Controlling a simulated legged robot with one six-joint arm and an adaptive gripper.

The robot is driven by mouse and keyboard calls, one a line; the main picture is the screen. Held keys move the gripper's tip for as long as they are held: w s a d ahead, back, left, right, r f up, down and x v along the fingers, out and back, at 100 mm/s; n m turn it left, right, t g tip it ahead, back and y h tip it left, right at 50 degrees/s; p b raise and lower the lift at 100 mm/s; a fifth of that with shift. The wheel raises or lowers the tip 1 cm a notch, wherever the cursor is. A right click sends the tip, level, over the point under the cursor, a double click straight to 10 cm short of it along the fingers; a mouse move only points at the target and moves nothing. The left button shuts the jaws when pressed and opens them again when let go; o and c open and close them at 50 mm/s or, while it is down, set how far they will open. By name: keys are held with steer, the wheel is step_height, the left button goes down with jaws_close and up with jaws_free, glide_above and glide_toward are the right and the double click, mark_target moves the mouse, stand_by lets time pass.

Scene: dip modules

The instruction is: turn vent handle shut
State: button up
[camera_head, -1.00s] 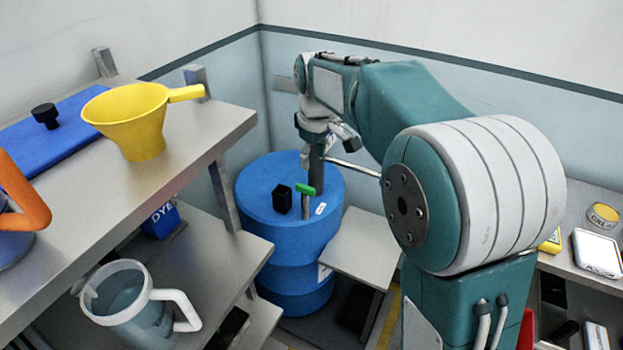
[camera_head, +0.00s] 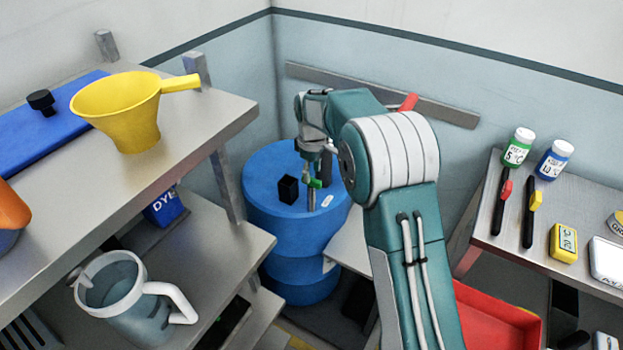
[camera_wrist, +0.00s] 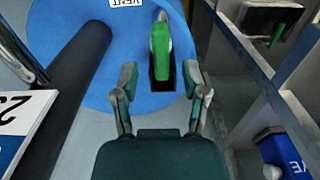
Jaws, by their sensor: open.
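The green vent handle (camera_head: 315,183) sits on a short grey stem on top of the blue drum (camera_head: 262,178). In the wrist view the handle (camera_wrist: 161,40) points up and down the picture, near a label reading VENT (camera_wrist: 125,2). In the head view my gripper (camera_head: 316,160) is just above the handle. I cannot tell whether they touch.
A shelf with a yellow funnel (camera_head: 130,110) and a jug (camera_head: 125,300) is at left. A table with bottles (camera_head: 518,148) is at right.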

step_height(320, 180, down, 2)
steer(key=shift+f, duration=0.15)
steer(key=shift+a+f, duration=0.1)
steer(key=shift+f, duration=0.3)
jaws_close()
